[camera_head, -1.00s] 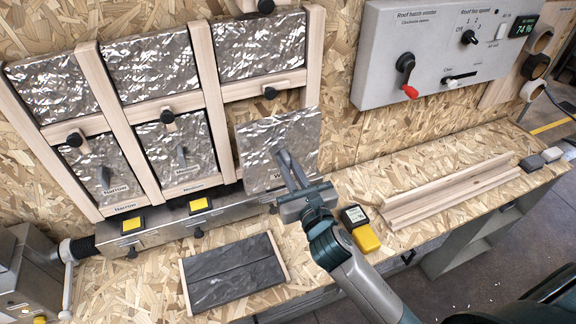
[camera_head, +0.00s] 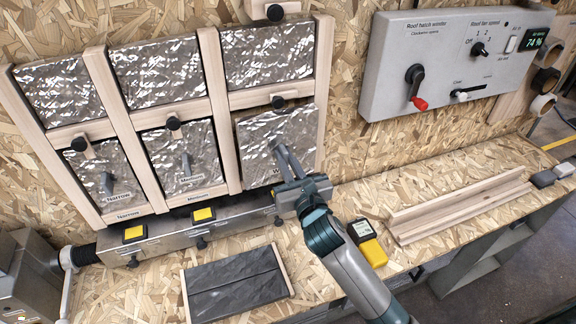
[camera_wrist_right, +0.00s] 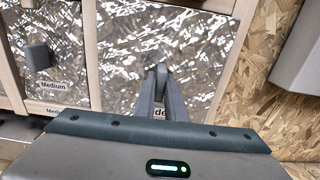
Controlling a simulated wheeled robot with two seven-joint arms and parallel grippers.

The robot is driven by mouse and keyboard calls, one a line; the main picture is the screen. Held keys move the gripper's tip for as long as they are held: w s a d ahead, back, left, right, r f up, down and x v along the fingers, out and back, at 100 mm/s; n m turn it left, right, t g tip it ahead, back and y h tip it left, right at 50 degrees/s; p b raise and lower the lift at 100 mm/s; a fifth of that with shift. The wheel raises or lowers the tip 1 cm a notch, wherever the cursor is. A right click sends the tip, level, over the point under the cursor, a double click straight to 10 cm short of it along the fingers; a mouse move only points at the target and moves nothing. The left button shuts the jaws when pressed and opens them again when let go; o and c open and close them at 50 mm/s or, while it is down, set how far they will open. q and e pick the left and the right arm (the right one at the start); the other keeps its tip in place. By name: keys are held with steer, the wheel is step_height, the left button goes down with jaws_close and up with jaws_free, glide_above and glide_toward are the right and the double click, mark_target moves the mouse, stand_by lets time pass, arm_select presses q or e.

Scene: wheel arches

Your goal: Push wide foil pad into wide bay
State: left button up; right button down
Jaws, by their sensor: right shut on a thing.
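The wide foil pad (camera_head: 268,130) is a crinkled silver square with a handle on its front. It stands upright at the wide bay, the lower right opening of the wooden frame (camera_head: 322,75). Its sides lie between the two studs; I cannot tell whether it is flush. My right gripper (camera_head: 285,160) is shut on the pad's handle, in front of its lower middle. In the right wrist view the fingers (camera_wrist_right: 162,90) reach the pad (camera_wrist_right: 120,60) and partly cover its label. My left gripper is not in view.
Medium (camera_head: 180,160) and narrow (camera_head: 104,176) pads fill the bays to the left. A metal box (camera_head: 165,235) with yellow buttons runs below the frame. On the bench are a dark foil piece (camera_head: 235,282), a yellow meter (camera_head: 370,248) and wooden strips (camera_head: 455,208). A control panel (camera_head: 455,65) hangs right.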

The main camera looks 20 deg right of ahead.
steer(key=shift+w, duration=0.65)
steer(key=shift+w+a, duration=0.1)
steer(key=shift+w, duration=1.75)
steer(key=shift+w+p, duration=0.3)
steer(key=c, duration=1.7)
jaws_free()
steer(key=shift+s, duration=0.1)
steer(key=shift+s+f, duration=0.1)
steer(key=shift+s, duration=0.35)
steer(key=b, duration=0.5)
glide_toward(278, 146)
steer(key=s, duration=0.1)
steer(key=s+f, duration=0.1)
steer(key=s, duration=0.1)
steer(key=s+d, duration=0.1)
steer(key=s, duration=0.1)
steer(key=shift+s+f, duration=0.15)
steer(key=shift+f, duration=0.25)
